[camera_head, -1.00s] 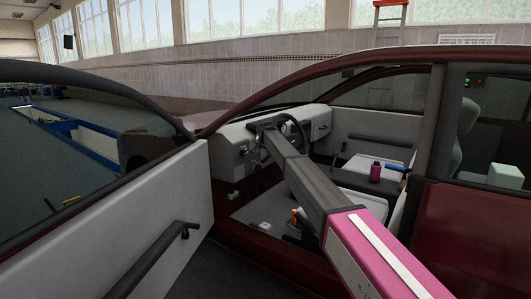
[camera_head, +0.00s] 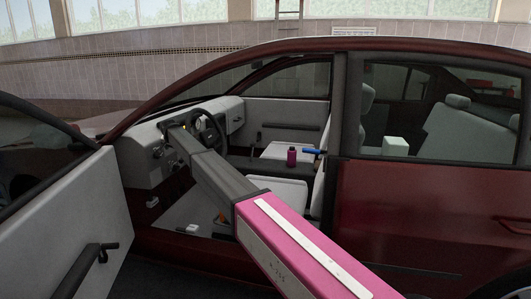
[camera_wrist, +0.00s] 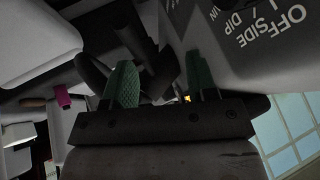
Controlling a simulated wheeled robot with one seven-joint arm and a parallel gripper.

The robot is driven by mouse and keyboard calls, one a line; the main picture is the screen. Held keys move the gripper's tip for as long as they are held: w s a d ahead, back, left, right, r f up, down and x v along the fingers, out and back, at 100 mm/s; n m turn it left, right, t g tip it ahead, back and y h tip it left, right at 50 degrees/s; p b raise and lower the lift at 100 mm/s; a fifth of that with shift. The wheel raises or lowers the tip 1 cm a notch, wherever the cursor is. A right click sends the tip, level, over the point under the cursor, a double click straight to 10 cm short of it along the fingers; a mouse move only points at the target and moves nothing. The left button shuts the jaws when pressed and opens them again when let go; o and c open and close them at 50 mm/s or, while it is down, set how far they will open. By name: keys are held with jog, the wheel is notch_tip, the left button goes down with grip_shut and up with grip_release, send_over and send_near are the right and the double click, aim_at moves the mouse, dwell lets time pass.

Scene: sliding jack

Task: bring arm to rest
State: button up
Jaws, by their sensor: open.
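My arm reaches through the open front doorway of a dark red car (camera_head: 430,215). Its grey forearm ends at the dashboard (camera_head: 150,150), beside the black steering wheel (camera_head: 218,128). The gripper itself is too small to make out in the head view. In the wrist view my gripper (camera_wrist: 162,82) has two green-padded fingers set apart, with nothing clearly held between them. Dark column parts (camera_wrist: 165,65) lie just beyond the fingers. A grey panel lettered "OFFSIDE / DIP" (camera_wrist: 260,40) is close on the right.
The open car door (camera_head: 60,215) with a black handle stands at left. The door pillar (camera_head: 347,130) and roof edge frame the opening. A magenta bottle (camera_head: 291,157) and a blue-handled tool (camera_head: 314,151) are inside. A pale box (camera_head: 395,146) shows through the rear window.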

jog(key=s+d+f+g+h, duration=0.1)
jog(key=s+d+f, duration=0.55)
jog(key=d, duration=0.75)
jog(key=s+d+f+g+h, duration=0.1)
jog(key=s+d+f, duration=0.55)
jog(key=d, duration=0.85)
jog(key=s+d+f+g, duration=0.1)
jog(key=s+d+f, duration=0.3)
jog(key=d+f, duration=0.7)
jog(key=s+d+f+n+g, duration=0.1)
jog(key=s+d+f+g, duration=0.1)
jog(key=s+d, duration=1.2)
jog(key=s+d+f+n+g, duration=0.1)
jog(key=s+d+f+g, duration=0.1)
jog(key=s+d, duration=1.2)
jog(key=s+f, duration=0.1)
jog(key=s, duration=0.1)
jog(key=shift+s+d+f+h, duration=0.25)
jog(key=shift+s+d+h, duration=0.05)
jog(key=shift+s, duration=0.05)
